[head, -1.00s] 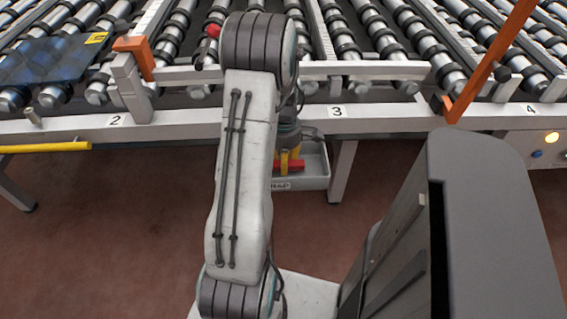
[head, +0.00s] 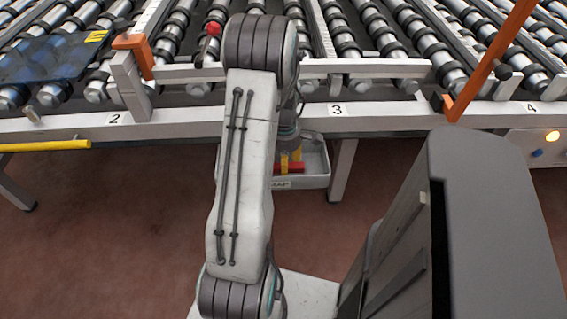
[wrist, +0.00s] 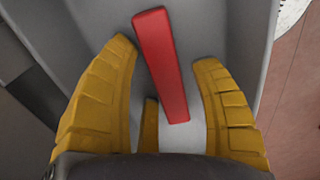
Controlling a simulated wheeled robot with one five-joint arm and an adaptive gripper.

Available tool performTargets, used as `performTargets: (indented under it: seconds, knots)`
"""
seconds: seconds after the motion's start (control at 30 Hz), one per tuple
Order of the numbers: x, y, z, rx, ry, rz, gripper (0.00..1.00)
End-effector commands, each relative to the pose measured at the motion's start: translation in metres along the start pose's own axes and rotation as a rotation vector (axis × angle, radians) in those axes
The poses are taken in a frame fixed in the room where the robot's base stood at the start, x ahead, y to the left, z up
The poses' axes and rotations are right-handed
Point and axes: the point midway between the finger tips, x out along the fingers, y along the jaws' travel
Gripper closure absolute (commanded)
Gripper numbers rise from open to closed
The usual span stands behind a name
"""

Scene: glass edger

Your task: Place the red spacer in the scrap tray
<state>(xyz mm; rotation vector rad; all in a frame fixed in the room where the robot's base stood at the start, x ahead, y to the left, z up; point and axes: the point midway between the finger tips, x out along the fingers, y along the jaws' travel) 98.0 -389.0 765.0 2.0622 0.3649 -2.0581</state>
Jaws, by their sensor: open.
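The red spacer (wrist: 162,65) is a flat red bar. In the wrist view it lies between the two yellow fingers of my gripper (wrist: 165,51), with a gap on each side. My gripper is open and does not hold it. The spacer is over the grey inside of the scrap tray (wrist: 216,25) and seems to rest in it. In the head view the scrap tray (head: 318,182) hangs below the conveyor, and the red spacer (head: 290,168) shows in it beside my yellow fingers. My arm hides the tray's left part.
A small yellow piece (wrist: 150,125) shows near my palm; I cannot tell what it is. The roller conveyor (head: 370,85) and its front rail (head: 400,118) stand above the tray. A yellow bar (head: 45,147) sticks out at left. The floor (head: 345,220) in front is clear.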

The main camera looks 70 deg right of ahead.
Motion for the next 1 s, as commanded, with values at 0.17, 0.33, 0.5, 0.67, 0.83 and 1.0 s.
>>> performTargets:
  seconds: [0.17,0.33,0.5,0.67,0.83,1.0]
  knots:
    - [-0.002,0.0,0.0,0.0,0.0,0.0,0.42]
    - [-0.016,0.001,0.0,0.0,-0.001,0.003,0.42]
    - [-0.045,0.001,0.0,0.0,-0.001,0.006,0.42]
    - [-0.072,0.001,0.0,0.0,-0.001,0.005,0.42]
    - [-0.097,0.001,-0.001,0.0,-0.001,0.005,0.42]
    - [-0.114,0.001,-0.001,0.0,-0.001,0.003,0.42]
